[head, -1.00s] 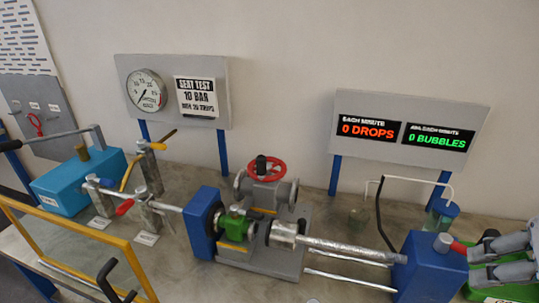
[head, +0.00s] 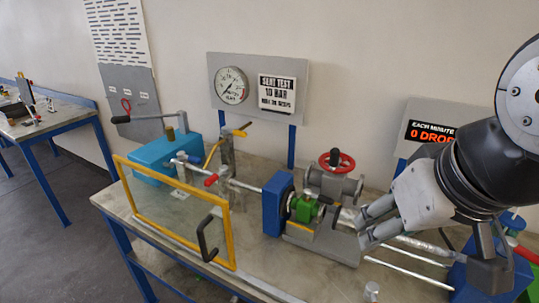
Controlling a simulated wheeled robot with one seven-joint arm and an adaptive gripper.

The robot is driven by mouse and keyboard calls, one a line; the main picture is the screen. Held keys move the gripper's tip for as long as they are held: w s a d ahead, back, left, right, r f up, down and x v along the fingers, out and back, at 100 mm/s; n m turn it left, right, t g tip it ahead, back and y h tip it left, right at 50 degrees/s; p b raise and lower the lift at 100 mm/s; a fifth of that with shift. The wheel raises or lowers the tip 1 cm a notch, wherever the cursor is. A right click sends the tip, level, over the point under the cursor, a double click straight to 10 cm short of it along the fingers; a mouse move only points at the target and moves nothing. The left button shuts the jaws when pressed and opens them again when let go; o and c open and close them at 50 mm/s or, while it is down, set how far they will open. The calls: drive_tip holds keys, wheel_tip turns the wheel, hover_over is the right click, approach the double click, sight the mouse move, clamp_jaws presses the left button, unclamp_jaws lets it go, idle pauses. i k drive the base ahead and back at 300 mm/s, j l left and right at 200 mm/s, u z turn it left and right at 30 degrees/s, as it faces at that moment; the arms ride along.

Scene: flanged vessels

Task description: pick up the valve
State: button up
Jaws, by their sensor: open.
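A small green valve body (head: 304,208) sits on the grey cradle (head: 330,240), its left side close against a blue block (head: 277,205). Just behind it stands a grey flanged valve (head: 322,183) with a red handwheel (head: 338,162). My gripper (head: 361,228) comes in from the right with its fingers apart. Its fingertips point left, to the right of the green valve and in front of the grey valve's right flange. Nothing shows between the fingers. The gripper hides part of the rig to the right of the green valve.
A yellow-framed clear guard (head: 232,236) stands open at the front left. A blue tank (head: 160,160) with a lever pump is behind it. Metal rods (head: 408,268) run right, partly behind my arm. A gauge panel (head: 257,97) rises at the back.

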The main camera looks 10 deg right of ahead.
sight(305, 210)
drive_tip(key=i+j+z, duration=0.25)
drive_tip(key=j, duration=0.2)
drive_tip(key=j+z, duration=0.25)
drive_tip(key=j, duration=0.25)
drive_tip(key=i+j+z, duration=0.1)
drive_tip(key=j+z, duration=0.15)
drive_tip(key=j, duration=0.25)
